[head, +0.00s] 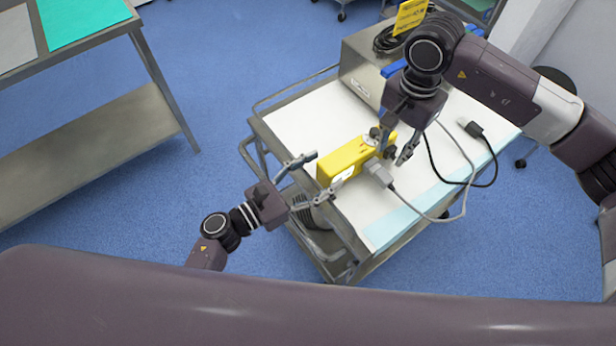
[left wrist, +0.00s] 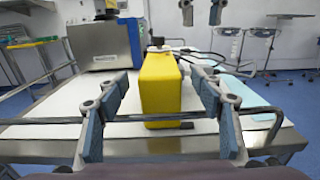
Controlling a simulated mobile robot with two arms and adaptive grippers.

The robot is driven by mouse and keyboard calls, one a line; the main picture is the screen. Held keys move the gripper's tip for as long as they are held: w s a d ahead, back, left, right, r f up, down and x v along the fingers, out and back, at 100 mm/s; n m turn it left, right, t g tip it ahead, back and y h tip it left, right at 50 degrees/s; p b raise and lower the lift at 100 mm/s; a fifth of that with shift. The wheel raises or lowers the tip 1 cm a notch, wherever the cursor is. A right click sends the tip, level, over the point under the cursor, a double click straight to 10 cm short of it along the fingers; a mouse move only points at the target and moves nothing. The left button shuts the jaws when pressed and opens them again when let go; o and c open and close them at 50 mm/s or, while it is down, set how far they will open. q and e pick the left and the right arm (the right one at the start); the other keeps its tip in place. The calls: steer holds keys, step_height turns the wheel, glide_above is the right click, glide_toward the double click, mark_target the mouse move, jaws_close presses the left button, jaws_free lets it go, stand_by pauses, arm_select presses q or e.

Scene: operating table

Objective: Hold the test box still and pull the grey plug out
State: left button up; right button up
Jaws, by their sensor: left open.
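The yellow test box (head: 342,164) lies on the white-covered cart top. It also shows in the left wrist view (left wrist: 161,84), end-on between my left fingers. The grey plug (head: 379,174) sits against the box's right side, with a grey cable running from it. My left gripper (head: 322,177) is open at the near left end of the box, one finger toward each side; contact is not clear. My right gripper (head: 396,152) hangs above the far end of the box, close to the plug. Its fingers are apart and look empty, also in the left wrist view (left wrist: 201,14).
The cart (head: 285,135) has a raised metal rail along its edges. A metal device (head: 362,72) stands at its back. A black connector (head: 472,128) and looping cables lie on the right. A steel table (head: 90,125) stands at the left, with blue floor between.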

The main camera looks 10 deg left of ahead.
mark_target(333, 163)
arm_select(q)
steer(key=shift+x, duration=1.9)
steer(key=shift+a, duration=0.1)
steer(key=c, duration=1.5)
steer(key=shift+c, duration=0.2)
arm_select(e)
steer(key=shift+o, duration=1.8)
steer(key=m, duration=0.5)
steer(key=shift+w+a+r, duration=0.1)
steer(key=shift+w+r, duration=0.05)
steer(key=shift+r, duration=0.1)
steer(key=f+m, duration=0.3)
steer(key=m, duration=0.2)
steer(key=f+m, duration=0.4)
steer(key=m, duration=0.1)
steer(key=f+m, duration=0.3)
steer(key=m, duration=0.1)
steer(key=shift+w+a+f+m, duration=0.3)
steer(key=shift+w+a+m, duration=0.05)
steer(key=shift+m, duration=0.05)
